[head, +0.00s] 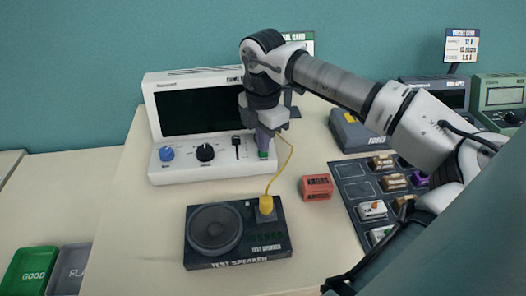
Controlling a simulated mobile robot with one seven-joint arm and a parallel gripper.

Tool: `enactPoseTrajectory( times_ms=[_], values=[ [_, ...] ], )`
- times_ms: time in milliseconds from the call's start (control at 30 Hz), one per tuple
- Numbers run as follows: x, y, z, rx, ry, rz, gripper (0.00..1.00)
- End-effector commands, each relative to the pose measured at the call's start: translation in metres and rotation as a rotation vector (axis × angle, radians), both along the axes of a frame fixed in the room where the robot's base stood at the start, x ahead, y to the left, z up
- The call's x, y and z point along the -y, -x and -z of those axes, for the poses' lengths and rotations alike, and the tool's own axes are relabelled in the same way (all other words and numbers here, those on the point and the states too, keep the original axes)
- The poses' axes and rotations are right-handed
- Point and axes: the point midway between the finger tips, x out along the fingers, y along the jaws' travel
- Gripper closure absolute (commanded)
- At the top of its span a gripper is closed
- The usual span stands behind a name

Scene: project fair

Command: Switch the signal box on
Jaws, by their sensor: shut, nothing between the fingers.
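The signal box, probably the white unit (215,178) with a dark, blank screen (195,112), stands at the back of the table. Its front panel carries a blue knob (167,153), a black knob (205,152) and a black slider or lever (236,147). My gripper (263,150) is shut and empty, pointing down at the right end of this panel. A small green part shows right at the fingertips; I cannot tell whether they touch it. The gripper hides part of the panel there.
A black test speaker (190,243) with a yellow plug (266,205) stands in front; its yellow cable (288,155) rises beside my gripper. A red block (316,187) and a dark tray (343,170) of several parts lie right. Green and grey bins (32,268) are front left.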

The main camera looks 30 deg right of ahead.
Motion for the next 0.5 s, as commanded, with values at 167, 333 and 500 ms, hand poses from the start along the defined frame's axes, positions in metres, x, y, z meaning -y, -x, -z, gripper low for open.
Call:
enactPoseTrajectory(
  times_ms=[167,333,500],
  values=[
    [0.0,0.0,0.0029,0.0,0.0,0.0,1.0],
    [0.0,0.0001,0.0049,0.0,0.0,0.0,1.0],
    [0.0,0.0001,0.0069,0.0,0.0,0.0,1.0]
  ],
)
